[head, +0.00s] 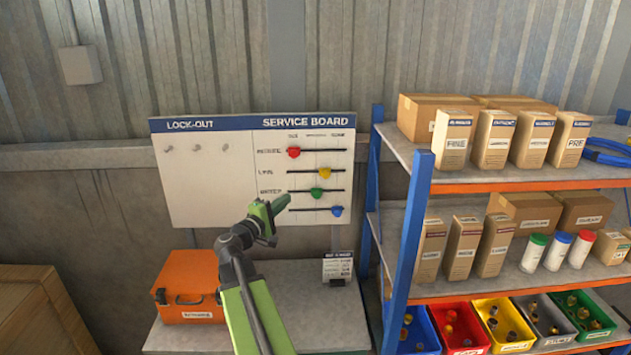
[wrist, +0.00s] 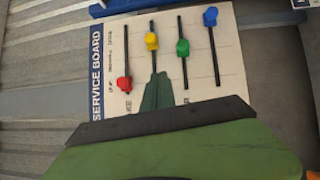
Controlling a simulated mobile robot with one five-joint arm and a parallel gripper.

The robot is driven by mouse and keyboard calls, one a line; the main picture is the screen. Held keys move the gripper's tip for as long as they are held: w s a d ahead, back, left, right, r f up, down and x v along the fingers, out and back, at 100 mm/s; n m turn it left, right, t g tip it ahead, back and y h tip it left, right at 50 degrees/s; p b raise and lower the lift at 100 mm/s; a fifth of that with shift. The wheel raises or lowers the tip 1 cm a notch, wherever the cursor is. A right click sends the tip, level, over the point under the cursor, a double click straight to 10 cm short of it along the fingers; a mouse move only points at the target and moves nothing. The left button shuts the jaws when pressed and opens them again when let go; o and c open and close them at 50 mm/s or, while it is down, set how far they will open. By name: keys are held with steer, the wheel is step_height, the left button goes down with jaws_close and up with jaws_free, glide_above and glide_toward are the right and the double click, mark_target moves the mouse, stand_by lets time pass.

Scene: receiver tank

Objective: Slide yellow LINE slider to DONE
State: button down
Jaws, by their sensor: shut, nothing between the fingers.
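The yellow slider (head: 325,173) sits on the second track of the service board (head: 210,190), right of the track's middle and short of its right end. The column heading above that right end is blurred but seems to read DONE. The yellow slider also shows in the wrist view (wrist: 151,41), near the upper part of its track. My gripper (head: 284,201) is in front of the board, lower left of the yellow slider. In the wrist view its green fingertips (wrist: 158,78) are together and empty, just below the yellow slider in the picture, with a visible gap between them.
A red slider (head: 293,152) is at its track's left end. A green slider (head: 316,192) is mid-track and a blue one (head: 337,211) near the right end, both close below yellow. An orange case (head: 190,285) sits on the bench. A loaded shelf (head: 420,200) stands right.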

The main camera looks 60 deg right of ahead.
steer(key=p, duration=0.1)
glide_toward(320, 173)
steer(key=w+d, duration=0.1)
steer(key=w, duration=0.1)
steer(key=s+d, duration=0.2)
steer(key=d, duration=0.1)
steer(key=shift+d+r+p, duration=0.15)
steer(key=shift+p, duration=0.15)
steer(key=shift+s+d, duration=0.25)
steer(key=shift+d, duration=0.1)
steer(key=s+d, duration=0.2)
steer(key=s, duration=0.1)
steer(key=s+d, duration=0.1)
steer(key=shift+s+r, duration=0.1)
steer(key=shift+s, duration=0.1)
